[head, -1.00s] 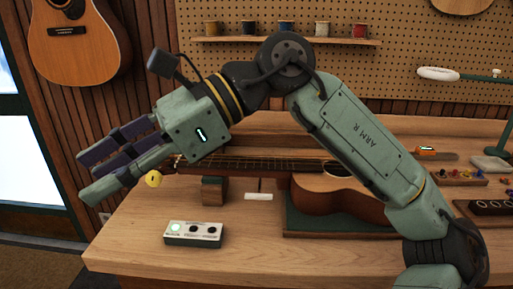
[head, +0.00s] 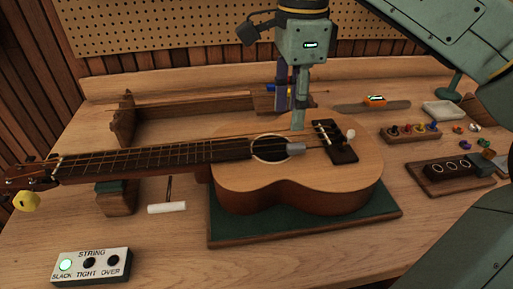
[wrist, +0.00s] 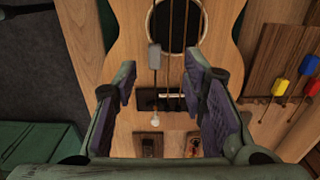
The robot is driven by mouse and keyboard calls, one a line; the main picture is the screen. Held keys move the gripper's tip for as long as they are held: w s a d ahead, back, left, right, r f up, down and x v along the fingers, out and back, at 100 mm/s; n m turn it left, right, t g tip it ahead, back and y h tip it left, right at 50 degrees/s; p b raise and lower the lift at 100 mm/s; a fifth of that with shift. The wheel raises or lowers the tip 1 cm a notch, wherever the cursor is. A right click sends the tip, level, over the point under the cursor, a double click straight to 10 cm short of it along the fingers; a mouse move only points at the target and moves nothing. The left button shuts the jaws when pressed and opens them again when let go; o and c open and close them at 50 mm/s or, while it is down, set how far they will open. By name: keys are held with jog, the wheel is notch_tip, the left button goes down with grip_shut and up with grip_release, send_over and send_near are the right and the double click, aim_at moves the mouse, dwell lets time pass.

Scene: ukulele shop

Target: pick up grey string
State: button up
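The ukulele (head: 300,185) lies face up with its neck to the left. A grey tag (head: 295,148) sits over its strings near the sound hole; it also shows in the wrist view (wrist: 154,58). A thin line runs from the tag to a white ball (wrist: 155,118) by the bridge (head: 338,148). This looks like the grey string; its far course is hard to make out. My gripper (head: 298,126) points down over the ukulele's body. In the wrist view my gripper (wrist: 165,80) is open and empty, with tag and strings visible between its fingers.
A box marked STRING (head: 90,265) has its SLACK light green. A wooden rack (head: 122,128) stands behind the neck; blue, yellow and red tags (wrist: 308,65) show in the wrist view. Tuning parts (head: 412,130) and a wooden block (head: 445,177) lie right.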

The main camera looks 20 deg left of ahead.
aim_at(289, 146)
jog(key=f, duration=0.2)
jog(key=f+p, duration=0.1)
jog(key=f, duration=0.2)
jog(key=shift+s+d+f+p, duration=0.2)
jog(key=shift+s+f+p, duration=0.15)
jog(key=shift+s, duration=0.05)
jog(key=shift+f, duration=0.5)
jog(key=c, duration=0.9)
jog(key=shift+r, duration=0.1)
